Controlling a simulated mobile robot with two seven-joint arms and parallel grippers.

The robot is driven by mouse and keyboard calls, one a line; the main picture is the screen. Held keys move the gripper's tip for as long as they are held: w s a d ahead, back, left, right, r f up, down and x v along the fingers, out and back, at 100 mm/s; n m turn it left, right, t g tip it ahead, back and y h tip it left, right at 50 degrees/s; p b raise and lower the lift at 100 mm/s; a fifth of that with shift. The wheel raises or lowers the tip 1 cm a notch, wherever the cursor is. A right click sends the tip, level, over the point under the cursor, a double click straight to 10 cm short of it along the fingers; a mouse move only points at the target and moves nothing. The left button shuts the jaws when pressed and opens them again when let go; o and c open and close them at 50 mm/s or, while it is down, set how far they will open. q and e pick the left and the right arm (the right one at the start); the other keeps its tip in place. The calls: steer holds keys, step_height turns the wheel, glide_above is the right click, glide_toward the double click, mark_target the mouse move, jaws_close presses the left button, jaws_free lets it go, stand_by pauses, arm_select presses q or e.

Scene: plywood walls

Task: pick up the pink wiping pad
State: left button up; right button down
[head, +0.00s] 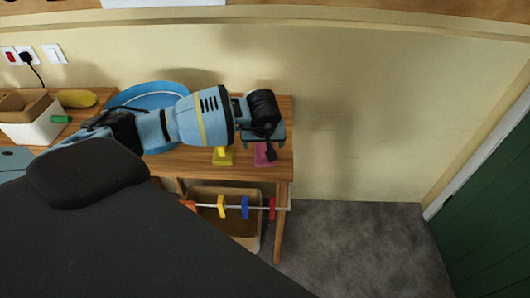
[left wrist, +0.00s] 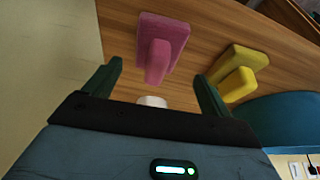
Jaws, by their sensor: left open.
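The pink wiping pad (left wrist: 165,38) lies on the wooden table, with its raised handle (left wrist: 158,62) toward my gripper in the left wrist view. In the head view the pink pad (head: 264,158) shows only in part near the table's right end, below my left gripper (head: 272,140), which covers some of it. In the left wrist view my left gripper (left wrist: 158,82) is open, its two dark fingers apart and empty. The pad's handle appears between the fingertips or just beyond them; I cannot tell the exact gap. My right gripper is not in view.
A yellow pad (left wrist: 239,72) lies beside the pink one; it also shows in the head view (head: 223,157). A blue round basin (head: 150,95) stands behind my arm. A white bin (head: 35,128) and a yellow object (head: 77,98) are at the left. The wall is close behind the table (head: 285,120).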

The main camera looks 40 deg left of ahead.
mark_target(265, 145)
arm_select(q)
steer(key=x, duration=0.5)
steer(key=shift+w+d+r, duration=0.1)
steer(key=shift+w+d, duration=0.05)
steer(key=shift+w, duration=0.1)
steer(key=c, duration=1.1)
steer(key=shift+r, duration=0.15)
steer(key=shift+r, duration=0.55)
step_height(265, 145, up, 2)
steer(key=shift+r, duration=0.15)
steer(key=s, duration=0.5)
steer(key=s+r, duration=0.1)
steer(key=s, duration=1)
steer(key=shift+a+r, duration=0.2)
steer(key=shift+a, duration=0.15)
